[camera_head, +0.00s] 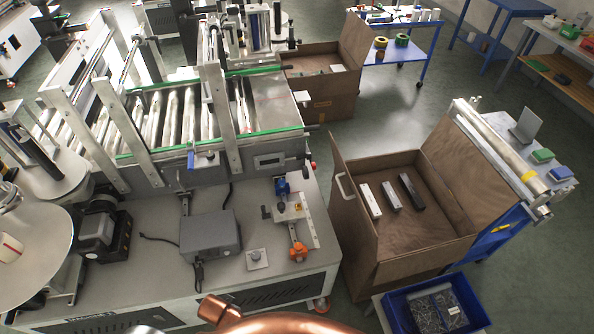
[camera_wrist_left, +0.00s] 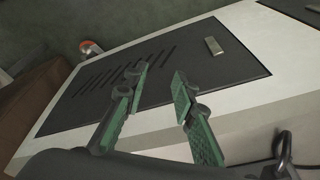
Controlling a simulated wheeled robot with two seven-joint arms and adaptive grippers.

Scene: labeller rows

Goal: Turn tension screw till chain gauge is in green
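In the head view a small bracket assembly (camera_head: 292,208) sits on the machine's grey top, with a blue part at its back end and an orange knob (camera_head: 298,251) at its front end. The knob may be the tension screw; I cannot tell for sure. No gauge with a green zone can be made out. My left gripper (camera_wrist_left: 158,86) shows in the left wrist view with its two green-padded fingers apart and nothing between them. It is in front of the vented dark cabinet panel (camera_wrist_left: 150,70). My right gripper is not in view.
A grey box (camera_head: 210,235) and a small square plate with a button (camera_head: 257,259) stand near the knob. The roller conveyor (camera_head: 180,115) is behind. An open brown crate (camera_head: 400,245) with several bars stands right, a blue bin (camera_head: 387,303) in front of it.

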